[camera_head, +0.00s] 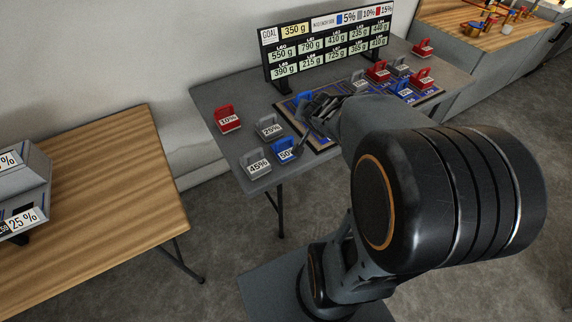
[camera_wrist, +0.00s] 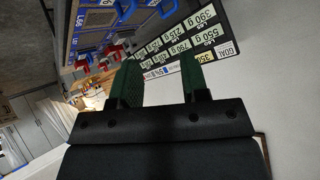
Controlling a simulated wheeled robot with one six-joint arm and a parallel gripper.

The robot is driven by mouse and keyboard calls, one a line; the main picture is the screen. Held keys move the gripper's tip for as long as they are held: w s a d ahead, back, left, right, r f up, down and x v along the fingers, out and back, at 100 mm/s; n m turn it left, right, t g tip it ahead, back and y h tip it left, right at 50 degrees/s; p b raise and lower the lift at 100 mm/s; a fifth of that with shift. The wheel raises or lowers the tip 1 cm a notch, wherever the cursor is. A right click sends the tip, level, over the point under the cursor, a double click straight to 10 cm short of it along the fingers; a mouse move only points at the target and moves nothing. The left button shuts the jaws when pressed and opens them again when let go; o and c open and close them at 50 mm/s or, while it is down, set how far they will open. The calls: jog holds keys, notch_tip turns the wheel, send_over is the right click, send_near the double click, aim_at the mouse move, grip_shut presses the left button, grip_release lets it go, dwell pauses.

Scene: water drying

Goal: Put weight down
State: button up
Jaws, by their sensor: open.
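My gripper (camera_head: 318,110) is over the left part of the blue-marked board (camera_head: 318,142) on the grey table. In the wrist view my gripper (camera_wrist: 162,75) has its two green fingers apart, with nothing held between them. A blue weight (camera_head: 302,97) stands right beside the gripper, partly hidden by it; I cannot tell whether they touch. At the table's left stand a red 10% weight (camera_head: 228,120), a grey 25% weight (camera_head: 268,129), a grey 45% weight (camera_head: 255,166) and a blue 50% weight (camera_head: 287,150). Several red, grey and blue weights stand at the board's right side.
A display (camera_head: 328,48) with a 350 g goal and gram readings stands along the table's back. A wooden table (camera_head: 95,190) with a grey box (camera_head: 22,195) is at the left. A wooden counter (camera_head: 470,22) is at the far right. My arm hides part of the board.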

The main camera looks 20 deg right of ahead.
jog(key=s+a+n+g+y, duration=0.4)
jog(key=s+a+n, duration=0.4)
jog(key=s+a, duration=0.5)
jog(key=shift+s+a+g, duration=0.3)
jog(key=shift+a+g, duration=0.45)
jog(key=shift+g, duration=0.15)
